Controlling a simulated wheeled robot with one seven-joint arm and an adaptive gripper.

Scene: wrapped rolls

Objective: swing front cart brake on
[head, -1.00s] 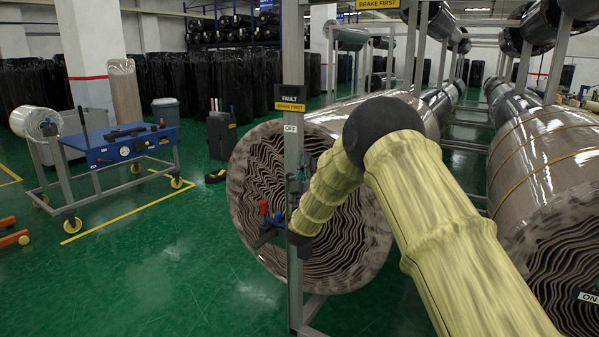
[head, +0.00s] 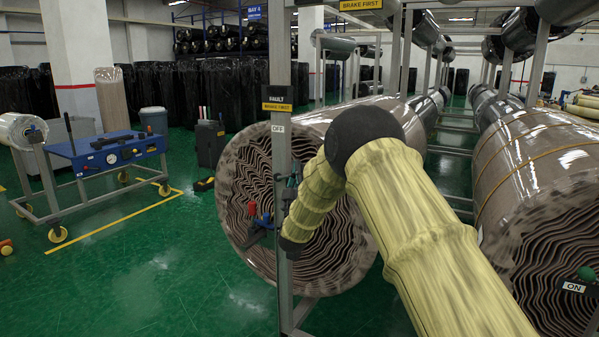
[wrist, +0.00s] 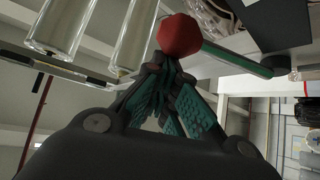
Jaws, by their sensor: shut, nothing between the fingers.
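A metal post (head: 281,160) with a FAULT / BRAKE FIRST sign (head: 277,98) and an OFF label (head: 278,128) stands in front of a large wrapped roll (head: 330,255). A small red part (head: 252,208) sticks out left of the post, with blue beside it. My gripper (head: 291,188) is by the post at the end of my sleeved arm, partly hidden. In the wrist view my gripper (wrist: 172,75) is shut and empty, its tips just below a red knob (wrist: 180,35) on a green bar (wrist: 235,58). I cannot tell whether they touch. Which part is the cart brake is unclear.
A second wrapped roll (head: 545,190) lies at right, with an ON label (head: 573,287) and a green knob (head: 586,273). A blue-topped cart (head: 105,148) stands at left. Green floor (head: 150,280) is clear at front left.

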